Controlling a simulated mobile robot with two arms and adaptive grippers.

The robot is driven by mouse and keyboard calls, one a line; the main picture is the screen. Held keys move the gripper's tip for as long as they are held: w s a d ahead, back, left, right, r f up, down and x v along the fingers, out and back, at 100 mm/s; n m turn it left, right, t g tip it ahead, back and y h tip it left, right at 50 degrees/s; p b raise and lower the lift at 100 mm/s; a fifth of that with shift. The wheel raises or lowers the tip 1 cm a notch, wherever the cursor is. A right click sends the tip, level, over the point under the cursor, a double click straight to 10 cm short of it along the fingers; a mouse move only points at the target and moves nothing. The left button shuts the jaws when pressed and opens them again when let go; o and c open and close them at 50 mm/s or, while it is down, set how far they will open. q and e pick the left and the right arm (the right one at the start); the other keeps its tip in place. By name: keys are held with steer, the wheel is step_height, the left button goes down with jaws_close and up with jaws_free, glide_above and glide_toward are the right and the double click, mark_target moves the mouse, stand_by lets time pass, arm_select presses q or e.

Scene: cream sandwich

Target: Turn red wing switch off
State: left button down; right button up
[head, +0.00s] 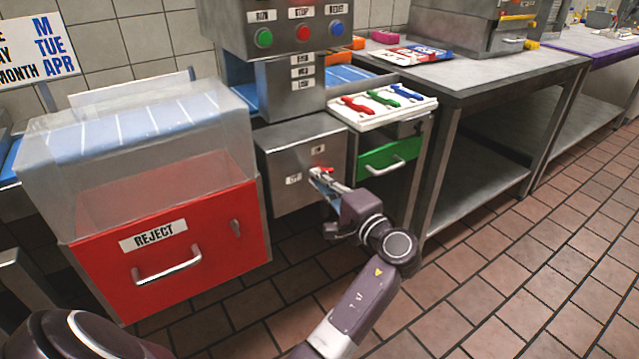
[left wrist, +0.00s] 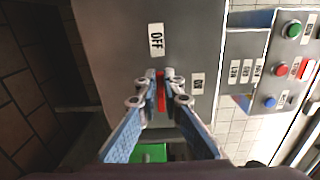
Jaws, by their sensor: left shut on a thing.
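The red wing switch (head: 325,169) is on the front of a grey metal box (head: 275,150) under the button panel. It also shows in the left wrist view (left wrist: 161,92), between the fingertips. My left gripper (head: 317,174) is at the box front; in the left wrist view the gripper (left wrist: 162,79) is shut on the switch. The OFF label (left wrist: 156,40) is left of the switch in the head view, and the ON label (left wrist: 197,83) is above it. The visible red part lies roughly level, along the OFF side line; the fingers partly hide it. My right gripper is not in view.
A red REJECT bin (head: 200,235) with a clear cover stands to the left. A green drawer (head: 385,160) and a white tray of coloured tools (head: 352,117) are to the right. Green, red and blue buttons are above. The tiled floor in front is clear.

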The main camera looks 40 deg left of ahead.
arm_select(q)
steer(key=shift+d+f, duration=0.1)
stand_by(0.5)
steer(key=c, duration=2.1)
jaws_free()
steer(key=shift+w, duration=0.1)
step_height(320, 180, up, 10)
steer(key=shift+r, duration=0.1)
